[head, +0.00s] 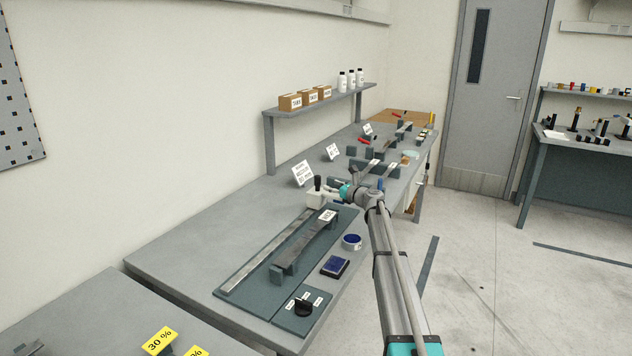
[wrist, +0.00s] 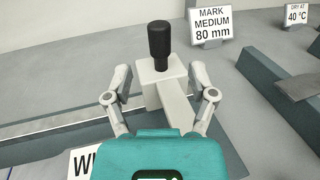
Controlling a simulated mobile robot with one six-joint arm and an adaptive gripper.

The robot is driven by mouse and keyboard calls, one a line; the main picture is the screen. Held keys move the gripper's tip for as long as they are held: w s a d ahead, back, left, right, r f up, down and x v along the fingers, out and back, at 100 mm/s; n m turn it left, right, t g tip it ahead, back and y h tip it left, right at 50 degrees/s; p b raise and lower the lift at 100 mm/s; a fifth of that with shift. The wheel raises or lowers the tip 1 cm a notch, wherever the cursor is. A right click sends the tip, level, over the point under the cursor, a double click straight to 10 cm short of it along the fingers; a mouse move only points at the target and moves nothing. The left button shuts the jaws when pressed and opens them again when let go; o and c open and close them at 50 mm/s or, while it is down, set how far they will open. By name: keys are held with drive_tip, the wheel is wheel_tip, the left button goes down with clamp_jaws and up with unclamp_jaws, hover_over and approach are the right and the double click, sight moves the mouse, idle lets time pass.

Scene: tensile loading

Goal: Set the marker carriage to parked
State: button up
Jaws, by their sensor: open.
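The marker carriage (head: 314,199) is a white block with an upright black knob, at the far end of the metal rail (head: 265,255) on a dark green base plate (head: 345,222). In the wrist view the carriage (wrist: 172,90) stands straight ahead, its black knob (wrist: 161,45) on top and a white arm reaching toward me. My gripper (head: 331,190) is open beside it; in the wrist view its fingers (wrist: 161,84) are apart, one to each side of the block. Whether they touch it I cannot tell.
A sign reading "MARK MEDIUM 80 mm" (wrist: 211,22) stands behind the carriage. A raised dark bar (head: 305,248) runs beside the rail. A blue ink pad (head: 335,266), a round blue-topped tin (head: 352,241) and a black dial (head: 303,307) are nearer the bench edge.

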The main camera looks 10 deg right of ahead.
sight(320, 180)
drive_tip(key=x, duration=0.7)
drive_tip(key=shift+w+a, duration=0.2)
drive_tip(key=shift+w, duration=0.1)
clamp_jaws()
